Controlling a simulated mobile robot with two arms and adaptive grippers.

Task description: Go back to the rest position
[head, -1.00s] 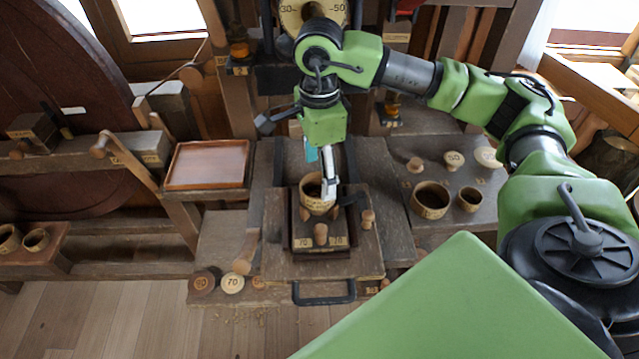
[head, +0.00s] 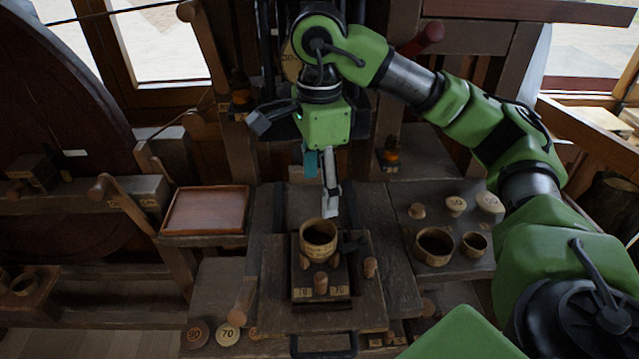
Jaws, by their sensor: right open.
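My right gripper (head: 330,203) hangs from the green arm that comes in from the right. It points down, just behind and above a wooden cup (head: 318,237), and looks apart from it. The gripper is open, and nothing shows between its fingers. The cup stands upright on a dark block (head: 337,292) with small wooden knobs at its front. My left gripper does not show.
A reddish tray (head: 206,211) lies to the left. Two more cups, a larger one (head: 434,246) and a smaller one (head: 474,244), stand on the right bench with several turned pieces. Numbered discs (head: 228,335) lie at the front left. A large dark wheel (head: 60,130) fills the far left.

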